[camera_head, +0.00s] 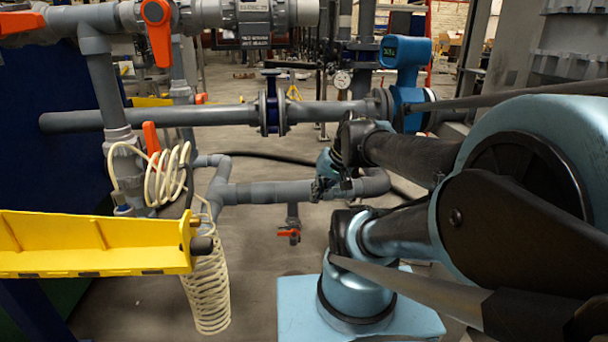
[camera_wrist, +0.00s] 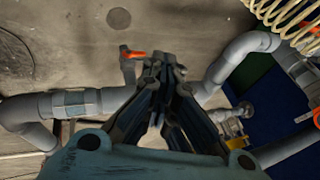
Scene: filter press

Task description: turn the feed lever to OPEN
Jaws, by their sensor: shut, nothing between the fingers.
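Several orange valve levers show, and no readable label tells me which one is the feed lever. A small orange-red lever (camera_head: 289,234) sits on a short stub off the low grey pipe. An orange lever, apparently the same one, shows in the wrist view (camera_wrist: 133,54), just left of my fingertips. My gripper (camera_wrist: 165,62) is shut and empty, with its tips over the grey pipe; I cannot tell whether they touch anything. Larger orange levers hang at the upper left (camera_head: 158,32) and stand beside the coil (camera_head: 151,138) in the head view.
Grey pipes (camera_head: 265,193) run across the space. A cream coiled hose (camera_head: 207,285) hangs at left, beside a yellow bracket (camera_head: 95,245). A blue flow meter (camera_head: 405,52) stands at the back. Bare concrete floor (camera_wrist: 60,45) shows beyond the pipe in the wrist view.

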